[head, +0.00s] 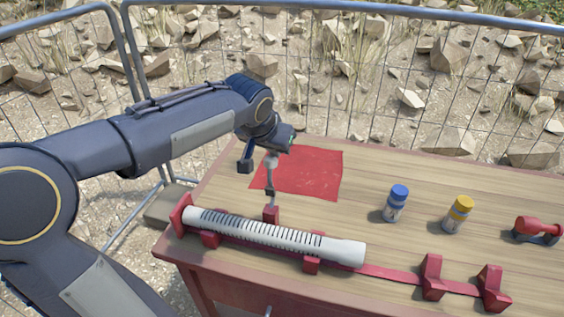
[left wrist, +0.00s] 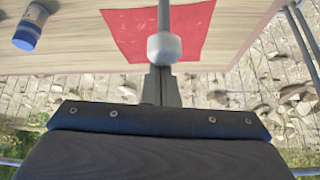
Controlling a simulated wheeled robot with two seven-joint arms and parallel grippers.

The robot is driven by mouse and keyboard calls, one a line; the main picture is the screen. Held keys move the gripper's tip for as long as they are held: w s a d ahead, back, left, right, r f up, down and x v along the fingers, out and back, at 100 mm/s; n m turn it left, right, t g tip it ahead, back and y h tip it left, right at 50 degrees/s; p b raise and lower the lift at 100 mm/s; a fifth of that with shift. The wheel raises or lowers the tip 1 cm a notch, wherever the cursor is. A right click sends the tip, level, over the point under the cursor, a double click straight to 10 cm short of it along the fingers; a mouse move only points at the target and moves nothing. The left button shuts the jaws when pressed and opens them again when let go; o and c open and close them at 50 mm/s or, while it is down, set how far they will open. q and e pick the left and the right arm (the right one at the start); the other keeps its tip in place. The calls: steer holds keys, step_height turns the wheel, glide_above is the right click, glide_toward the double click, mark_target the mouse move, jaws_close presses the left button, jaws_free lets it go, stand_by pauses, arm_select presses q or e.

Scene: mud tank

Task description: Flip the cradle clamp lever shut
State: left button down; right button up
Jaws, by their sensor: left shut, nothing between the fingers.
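The clamp lever is a thin grey rod with a pale rounded knob (head: 271,161). It stands roughly upright above a red block (head: 271,214) on the far side of the cradle (head: 210,239). A white slotted tube (head: 275,236) lies in the cradle. My left gripper (head: 275,150) is shut and empty, high at the lever's knob end. In the left wrist view the knob (left wrist: 164,46) is just beyond the closed fingers (left wrist: 160,86). I cannot tell whether they touch. My right gripper is not in view.
A red cloth (head: 312,172) lies behind the lever on the wooden table (head: 375,165). A blue-capped bottle (head: 396,203), a yellow-capped bottle (head: 458,214) and a red tool (head: 538,229) stand to the right. A wire fence (head: 420,60) runs behind the table.

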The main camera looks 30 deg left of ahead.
arm_select(q)
steer(key=s+d+f+t+b, duration=0.1)
steer(key=s+f+t+b, duration=0.2)
steer(key=s+b, duration=0.3)
steer(key=s+d+f+t+y+b, duration=0.1)
steer(key=s+f+b, duration=0.4)
steer(key=b, duration=1.1)
steer(key=s+d+f+t+y+b, duration=0.1)
steer(key=s+f+t+b, duration=0.3)
steer(key=s+b, duration=0.4)
steer(key=shift+d+t+b, duration=0.3)
steer(key=shift+d+b, duration=0.6)
steer(key=shift+b, duration=0.6)
step_height(320, 180, up, 6)
steer(key=p, duration=0.4)
steer(key=s+d+f, duration=0.2)
steer(key=s, duration=0.7)
steer(key=shift+s+d+f+t+p, duration=0.15)
steer(key=shift+d+f+t+p, duration=0.1)
steer(key=shift+t+p, duration=0.1)
